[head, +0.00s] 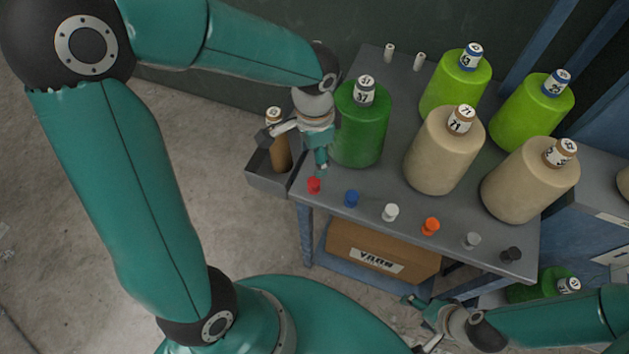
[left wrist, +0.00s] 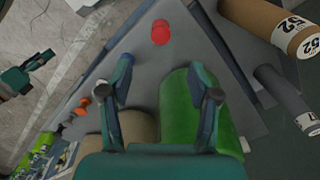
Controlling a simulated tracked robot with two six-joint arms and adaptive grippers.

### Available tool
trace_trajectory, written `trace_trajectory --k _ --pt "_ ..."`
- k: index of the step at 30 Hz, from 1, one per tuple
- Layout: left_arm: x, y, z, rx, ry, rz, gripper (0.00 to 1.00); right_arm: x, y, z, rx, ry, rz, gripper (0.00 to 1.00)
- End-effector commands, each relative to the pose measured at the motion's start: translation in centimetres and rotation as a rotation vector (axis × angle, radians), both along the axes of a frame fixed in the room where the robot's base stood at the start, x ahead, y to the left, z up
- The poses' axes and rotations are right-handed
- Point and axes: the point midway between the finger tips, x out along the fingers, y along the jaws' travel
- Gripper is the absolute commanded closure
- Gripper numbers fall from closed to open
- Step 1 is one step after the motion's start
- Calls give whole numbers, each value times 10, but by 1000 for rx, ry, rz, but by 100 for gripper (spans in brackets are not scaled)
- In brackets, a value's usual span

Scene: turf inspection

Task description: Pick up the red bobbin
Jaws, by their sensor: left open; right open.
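The red bobbin (head: 314,186) is small and stands near the front left corner of the grey table top (head: 385,180). It also shows in the left wrist view (left wrist: 161,33), beyond and between my left fingertips. My left gripper (head: 296,152) is open and empty, above the table's left edge, slightly up and left of the red bobbin in the head view. It is apart from the bobbin. My right gripper (head: 418,323) is open, low at the front of the table, away from the bobbin.
A blue bobbin (head: 351,198), a white one (head: 391,212) and an orange one (head: 430,227) continue the row rightwards. A dark green yarn cone (head: 359,135) stands close behind. A side bin (head: 268,180) holds a brown tube (head: 281,155). A cardboard box (head: 350,240) sits below.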

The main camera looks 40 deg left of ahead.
Motion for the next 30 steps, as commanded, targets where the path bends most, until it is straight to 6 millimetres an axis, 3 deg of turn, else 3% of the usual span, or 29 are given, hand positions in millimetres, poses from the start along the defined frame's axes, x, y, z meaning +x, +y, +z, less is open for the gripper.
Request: trace_trajectory --k 3,9,17,25,30 --pt "-2 1 -29 -1 8 3 39 0 0 -2 0 0 0 27" --pt "-1 1 -60 -1 3 5 39 0 0 -4 0 0 0 27" --pt "-2 2 -75 -2 5 6 39 0 0 -3 0 -1 0 27" --pt "-1 3 -113 -2 4 7 39 0 0 -3 0 -1 0 27" --pt "-1 3 -120 -3 2 8 39 0 0 -3 0 -1 0 27"
